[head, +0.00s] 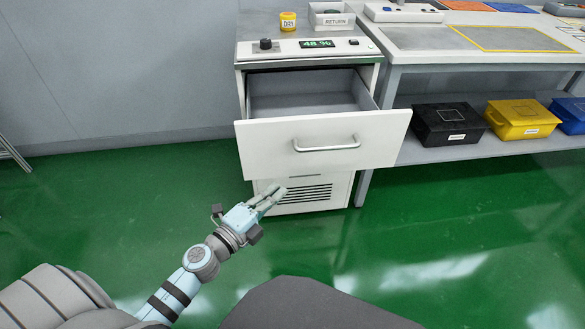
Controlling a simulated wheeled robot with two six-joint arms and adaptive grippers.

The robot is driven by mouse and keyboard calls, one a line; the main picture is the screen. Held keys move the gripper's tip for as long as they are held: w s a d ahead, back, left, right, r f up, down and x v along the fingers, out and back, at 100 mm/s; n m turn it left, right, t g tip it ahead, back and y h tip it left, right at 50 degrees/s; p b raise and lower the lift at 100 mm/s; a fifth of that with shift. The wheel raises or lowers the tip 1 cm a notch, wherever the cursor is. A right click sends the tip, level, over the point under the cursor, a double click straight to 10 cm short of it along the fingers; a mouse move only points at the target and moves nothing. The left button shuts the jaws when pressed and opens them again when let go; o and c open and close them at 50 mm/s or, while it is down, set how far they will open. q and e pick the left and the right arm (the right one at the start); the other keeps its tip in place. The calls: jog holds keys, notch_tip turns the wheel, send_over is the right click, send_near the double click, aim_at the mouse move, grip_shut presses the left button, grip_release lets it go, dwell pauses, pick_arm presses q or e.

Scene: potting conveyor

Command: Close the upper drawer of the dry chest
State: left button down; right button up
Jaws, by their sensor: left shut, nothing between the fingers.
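The dry chest (242,83) is a white cabinet against the wall. Its upper drawer (264,151) is pulled out, and its grey inside shows empty where visible. A silver bar handle (327,146) is on the drawer's white front. My left gripper (279,192) is shut and empty. In the picture it is below the drawer front, overlapping the vented lower part of the chest, and apart from the handle. My right gripper is not in view.
On the chest top are a yellow jar (288,21), a RETURN bin (332,21) and a 48 % display (317,44). A workbench (420,58) stands to the right, with black (447,125), yellow (521,120) and blue boxes on its shelf. The green floor is clear.

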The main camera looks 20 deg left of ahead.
pick_arm(q)
jog(key=w, duration=0.7)
jog(key=w+b, duration=0.1)
jog(key=w, duration=0.2)
jog(key=shift+w+a+r, duration=0.1)
jog(key=shift+w+a, duration=0.15)
jog(key=shift+w, duration=0.1)
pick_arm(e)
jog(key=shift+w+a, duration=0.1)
